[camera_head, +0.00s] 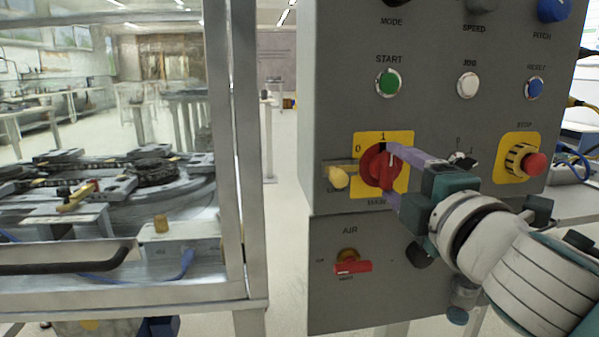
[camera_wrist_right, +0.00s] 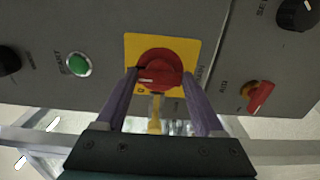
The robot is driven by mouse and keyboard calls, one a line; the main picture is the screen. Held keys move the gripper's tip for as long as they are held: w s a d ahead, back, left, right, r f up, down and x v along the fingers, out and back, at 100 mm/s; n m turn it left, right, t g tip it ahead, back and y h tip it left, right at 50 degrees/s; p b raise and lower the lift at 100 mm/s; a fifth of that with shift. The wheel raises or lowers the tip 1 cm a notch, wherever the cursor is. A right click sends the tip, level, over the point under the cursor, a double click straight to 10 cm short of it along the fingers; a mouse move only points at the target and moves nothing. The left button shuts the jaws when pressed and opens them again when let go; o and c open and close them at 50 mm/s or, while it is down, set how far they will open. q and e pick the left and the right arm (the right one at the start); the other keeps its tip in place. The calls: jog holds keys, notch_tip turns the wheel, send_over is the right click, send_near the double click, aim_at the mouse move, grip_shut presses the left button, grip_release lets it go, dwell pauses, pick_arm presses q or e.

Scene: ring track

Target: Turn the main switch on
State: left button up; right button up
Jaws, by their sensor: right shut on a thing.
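The main switch (camera_head: 374,167) is a red rotary knob on a yellow plate (camera_head: 400,183), on the grey control panel. The plate carries a 0 at its left and a 1 at its top. The white mark on the knob is on its upper part, toward the 1 side. My right gripper (camera_head: 389,174) is shut on the knob, with one purple finger on each side. In the right wrist view the knob (camera_wrist_right: 160,68) lies between the finger ends of my right gripper (camera_wrist_right: 163,88). The fingers cover part of the plate. My left gripper is not in view.
A yellow piece (camera_head: 338,177) sticks out just left of the plate. The red AIR valve (camera_head: 352,267) is below, the green START button (camera_head: 388,83) above, the red STOP button (camera_head: 535,164) to the right. A metal-framed enclosure (camera_head: 231,150) stands left, with a floor gap between.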

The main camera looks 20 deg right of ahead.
dwell(0.5)
jog(key=o, duration=1.4)
jog(key=shift+s, duration=0.1)
jog(key=v, duration=0.9)
jog(key=shift+s+b, duration=0.35)
jog(key=shift+s, duration=0.05)
